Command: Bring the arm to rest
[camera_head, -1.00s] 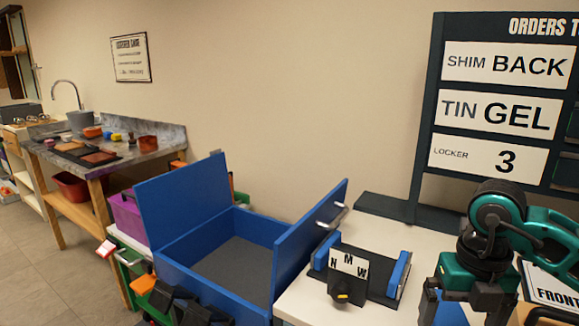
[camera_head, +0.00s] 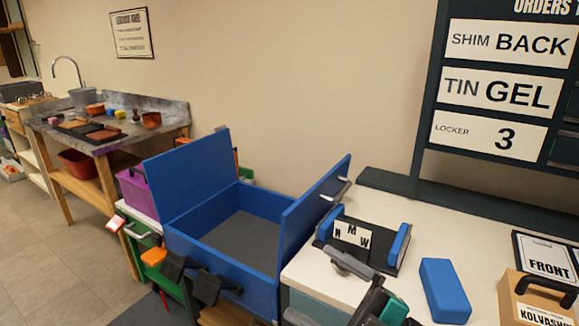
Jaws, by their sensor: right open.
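My right gripper (camera_head: 343,284) is at the bottom edge, right of centre, low in front of the white worktop. A grey finger and a darker part of it spread apart to the left, with green parts behind. It is open and appears empty. The rest of the right arm is cut off by the frame. A blue block (camera_head: 445,290) lies on the worktop to the right of the gripper, apart from it. My left gripper does not show.
An open blue box (camera_head: 222,262) with raised lids stands left of the gripper. A black stand with blue ends (camera_head: 385,250) sits behind it. A cardboard case (camera_head: 537,294) and a FRONT card (camera_head: 545,258) are at the right. The worktop (camera_head: 455,235) behind the block is clear.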

